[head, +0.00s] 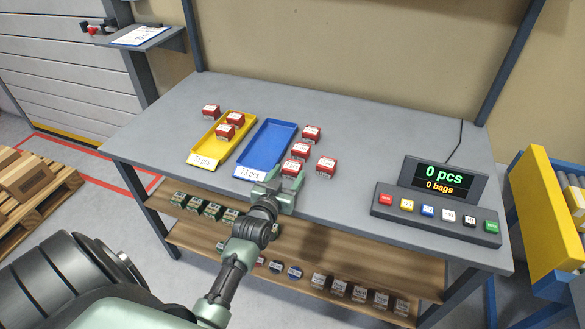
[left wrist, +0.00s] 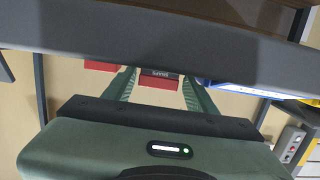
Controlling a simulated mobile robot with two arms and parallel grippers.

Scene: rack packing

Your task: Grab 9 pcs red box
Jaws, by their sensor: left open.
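Several small red boxes lie on the grey table. Two of them (head: 225,131) are in the yellow tray (head: 213,146), and one (head: 210,111) is at its left edge. The others, such as the upper one (head: 310,133) and the rightmost one (head: 326,167), are along or beyond the right side of the blue tray (head: 262,149). My left gripper (head: 286,178) is open at the table's front edge, close to the nearest red box (head: 291,169). In the left wrist view a red box (left wrist: 158,83) shows between the fingertips, not gripped. My right gripper is out of view.
A counter panel (head: 436,212) with coloured buttons and a display reading 0 pcs, 0 bags stands on the table's right. A wooden shelf (head: 290,260) below holds several small boxes. A yellow rack (head: 545,205) is at the right. The back of the table is clear.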

